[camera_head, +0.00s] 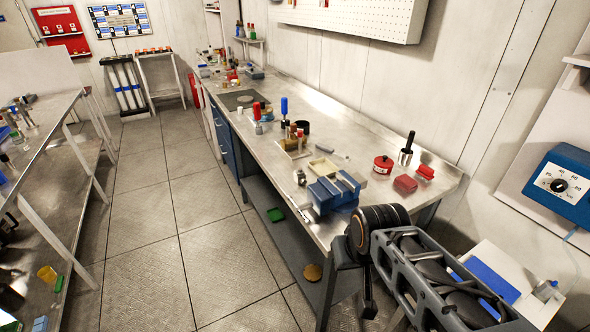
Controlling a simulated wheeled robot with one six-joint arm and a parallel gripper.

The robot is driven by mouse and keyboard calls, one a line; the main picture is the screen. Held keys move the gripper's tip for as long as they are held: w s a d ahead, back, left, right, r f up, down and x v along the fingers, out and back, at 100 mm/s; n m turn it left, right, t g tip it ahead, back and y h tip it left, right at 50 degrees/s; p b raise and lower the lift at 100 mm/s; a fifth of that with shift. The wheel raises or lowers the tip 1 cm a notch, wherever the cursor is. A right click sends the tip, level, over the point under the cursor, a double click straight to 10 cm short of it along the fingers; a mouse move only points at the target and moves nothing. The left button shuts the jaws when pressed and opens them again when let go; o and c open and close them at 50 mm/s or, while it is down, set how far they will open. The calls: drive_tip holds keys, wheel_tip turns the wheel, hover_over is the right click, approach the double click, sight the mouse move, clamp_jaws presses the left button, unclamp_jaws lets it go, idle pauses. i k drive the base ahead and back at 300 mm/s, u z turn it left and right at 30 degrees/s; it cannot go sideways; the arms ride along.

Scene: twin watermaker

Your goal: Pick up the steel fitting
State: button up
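Several small metal pieces are in view, and I cannot tell for sure which is the steel fitting. One small grey metal piece (301,177) stands near the front edge of the long steel workbench, left of a blue vise (335,191). Another small metallic piece (545,289) sits on a white surface at the lower right. My arm reaches in from the lower right, in front of the bench's near end. I cannot make out any gripper fingers, and nothing is seen held.
The steel workbench (330,128) also carries a red tin (383,165), a black-handled steel cylinder (406,149) and red blocks (405,184). A blue dial box (560,184) is on the right. The floor (170,200) between the bench and left table is clear.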

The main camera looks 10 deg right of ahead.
sight(300, 178)
drive_tip(key=u, duration=1.25)
drive_tip(key=i, duration=1.05)
drive_tip(key=u, duration=0.05)
